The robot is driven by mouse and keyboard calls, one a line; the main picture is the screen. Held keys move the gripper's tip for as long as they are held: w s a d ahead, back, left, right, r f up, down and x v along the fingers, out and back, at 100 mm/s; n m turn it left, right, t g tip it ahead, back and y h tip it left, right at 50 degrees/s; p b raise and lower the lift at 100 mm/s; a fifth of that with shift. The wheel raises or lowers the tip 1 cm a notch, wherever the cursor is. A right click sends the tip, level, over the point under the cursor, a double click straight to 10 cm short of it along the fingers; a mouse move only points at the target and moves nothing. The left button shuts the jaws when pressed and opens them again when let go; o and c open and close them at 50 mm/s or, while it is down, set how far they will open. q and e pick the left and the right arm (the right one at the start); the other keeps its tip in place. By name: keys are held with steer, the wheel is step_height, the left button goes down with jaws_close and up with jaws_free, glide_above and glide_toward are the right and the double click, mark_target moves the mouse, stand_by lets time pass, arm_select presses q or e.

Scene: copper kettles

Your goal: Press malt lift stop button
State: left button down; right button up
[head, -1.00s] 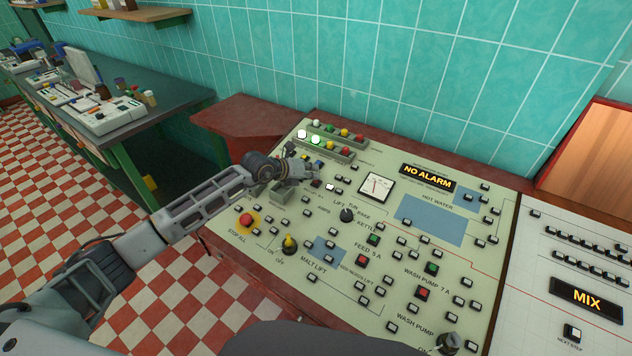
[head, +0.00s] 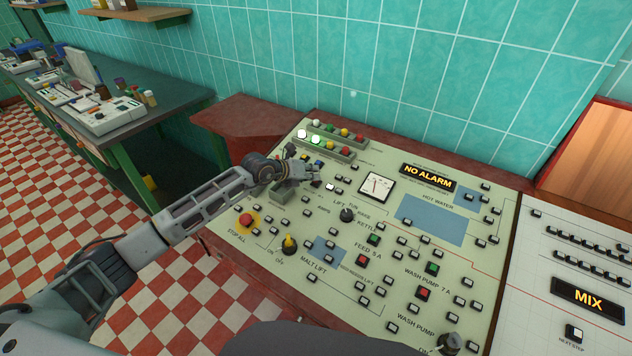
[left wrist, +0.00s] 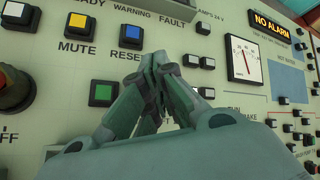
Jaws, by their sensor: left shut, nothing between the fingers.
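The pale green control panel (head: 390,262) carries a MALT LIFT label (head: 314,263) at its lower left. A yellow-topped switch (head: 289,243) stands beside that label, and small square buttons are around it. I cannot read which one is the malt lift stop button. My left gripper (head: 312,172) is over the upper left of the panel, well above the label in the picture. In the left wrist view its fingers (left wrist: 158,60) are shut together and empty, close to the panel below the blue RESET button (left wrist: 132,35). Contact cannot be told. My right gripper is out of view.
A red STOP ALL button (head: 245,219) stands at the panel's left edge. A green button (left wrist: 102,93) and a yellow MUTE button (left wrist: 79,25) are left of the fingers. A white panel (head: 540,285) adjoins at the right.

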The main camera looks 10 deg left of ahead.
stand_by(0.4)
arm_select(q)
steer(key=shift+s+r+p, duration=0.15)
steer(key=shift+r+p, duration=0.6)
steer(key=shift+r, duration=0.1)
step_height(320, 180, up, 6)
steer(key=s+p, duration=0.1)
steer(key=p, duration=0.3)
steer(key=shift+a+p, duration=0.3)
steer(key=shift+p, duration=0.05)
steer(key=shift+f, duration=0.1)
stand_by(1.2)
